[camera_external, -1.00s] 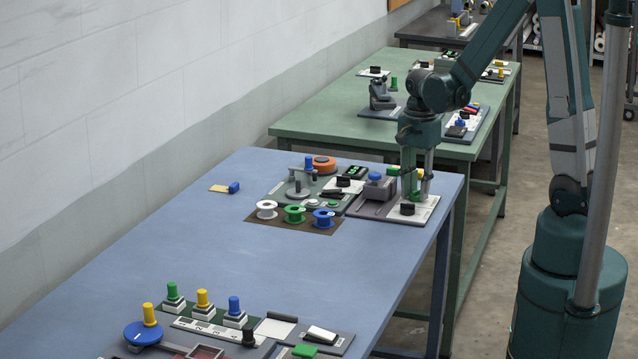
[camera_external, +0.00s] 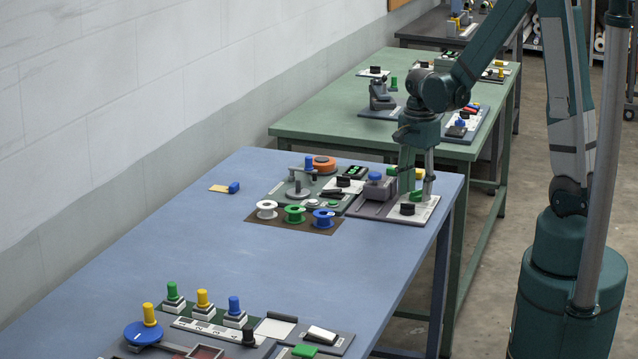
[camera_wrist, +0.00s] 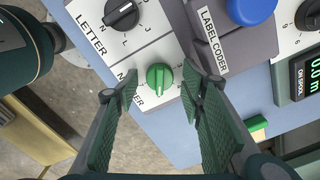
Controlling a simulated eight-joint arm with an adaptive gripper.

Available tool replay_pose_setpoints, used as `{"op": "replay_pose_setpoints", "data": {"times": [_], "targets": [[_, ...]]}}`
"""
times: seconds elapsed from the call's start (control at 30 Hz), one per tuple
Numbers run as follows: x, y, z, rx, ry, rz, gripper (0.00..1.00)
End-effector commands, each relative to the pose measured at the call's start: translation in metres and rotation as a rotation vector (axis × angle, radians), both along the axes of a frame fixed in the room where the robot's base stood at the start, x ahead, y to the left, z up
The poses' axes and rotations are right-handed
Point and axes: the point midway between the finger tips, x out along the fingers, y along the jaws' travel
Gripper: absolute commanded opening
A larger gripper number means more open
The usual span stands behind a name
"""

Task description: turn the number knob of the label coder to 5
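The label coder (camera_wrist: 203,52) has a grey body with a blue knob on top and a white panel with two knobs. It also shows at the far right of the blue table in the external view (camera_external: 372,195). The green number knob (camera_wrist: 159,77) is near the middle of the wrist view. Its lettering is partly hidden by a finger, and I cannot read its setting. The black letter knob (camera_wrist: 122,14) is beside it. My gripper (camera_wrist: 158,88) is open, its green-padded fingertips on either side of the number knob with visible gaps. My gripper (camera_external: 417,183) points down over the panel.
A display unit marked "ON SPOOL" (camera_wrist: 311,75) stands right of the coder. Several coloured spools (camera_external: 294,214) lie on a brown mat nearby. The middle of the blue table (camera_external: 230,265) is clear.

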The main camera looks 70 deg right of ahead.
Motion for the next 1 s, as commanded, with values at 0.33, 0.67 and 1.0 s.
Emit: {"op": "replay_pose_setpoints", "data": {"times": [0.33,0.67,1.0], "targets": [[0.0,0.0,0.002,0.0,0.0,0.0,0.4],[-0.001,0.0,0.023,0.0,0.0,0.0,0.4],[-0.001,0.0,0.06,0.0,0.0,0.0,0.4]]}}
